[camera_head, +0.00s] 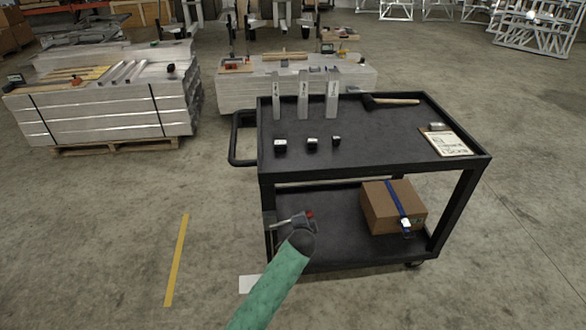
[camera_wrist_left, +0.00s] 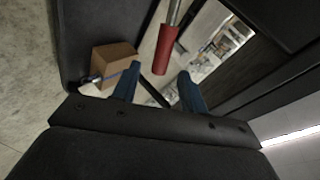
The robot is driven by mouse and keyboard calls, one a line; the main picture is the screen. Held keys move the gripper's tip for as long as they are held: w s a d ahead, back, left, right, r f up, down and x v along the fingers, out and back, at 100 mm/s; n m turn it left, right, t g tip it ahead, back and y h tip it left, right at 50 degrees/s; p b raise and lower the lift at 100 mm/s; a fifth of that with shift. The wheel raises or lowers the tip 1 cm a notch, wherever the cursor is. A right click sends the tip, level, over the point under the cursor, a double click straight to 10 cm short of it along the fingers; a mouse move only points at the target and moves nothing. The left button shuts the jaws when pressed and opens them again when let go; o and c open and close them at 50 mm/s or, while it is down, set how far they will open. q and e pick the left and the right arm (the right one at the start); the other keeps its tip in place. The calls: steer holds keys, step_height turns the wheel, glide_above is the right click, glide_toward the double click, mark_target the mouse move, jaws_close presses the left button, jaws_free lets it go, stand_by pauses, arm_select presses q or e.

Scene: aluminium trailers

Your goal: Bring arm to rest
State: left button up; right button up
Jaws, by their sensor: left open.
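My left arm, in a green sleeve, reaches up from the bottom of the head view to the lower shelf of the black cart (camera_head: 375,153). Its dark wrist end is in front of that shelf and hides most of the gripper. In the wrist view my left gripper (camera_wrist_left: 158,84) is open, with two blue fingers apart. A tool with a red handle (camera_wrist_left: 166,50) and metal shaft lies just beyond the fingertips. Its red end (camera_head: 309,214) also shows in the head view. I cannot tell whether a finger touches it. My right gripper is not in view.
A cardboard box (camera_head: 378,212) with a blue strap sits on the lower shelf, right of my arm. The cart's top holds metal brackets (camera_head: 303,95), small blocks (camera_head: 312,144), a hammer (camera_head: 395,101) and a clipboard (camera_head: 447,144).

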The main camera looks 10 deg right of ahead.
arm_select(q)
steer(key=s+a+r+n+g+y, duration=0.1)
steer(key=s+a+r+n+g, duration=0.25)
steer(key=a+r+n, duration=0.4)
steer(key=s+a+n+g, duration=0.1)
steer(key=s+a+n, duration=0.4)
steer(key=s, duration=0.4)
steer(key=s+a+f+g, duration=0.1)
steer(key=s+a+f, duration=0.3)
steer(key=s, duration=0.7)
steer(key=s+a+f+n+g, duration=0.1)
steer(key=s+a+f, duration=0.4)
steer(key=s, duration=0.6)
steer(key=s+a+f+g, duration=0.3)
steer(key=s+a+f, duration=0.2)
steer(key=s, duration=0.6)
steer(key=shift+s+a+f, duration=0.25)
steer(key=shift+s+a, duration=0.1)
steer(key=shift+a, duration=0.2)
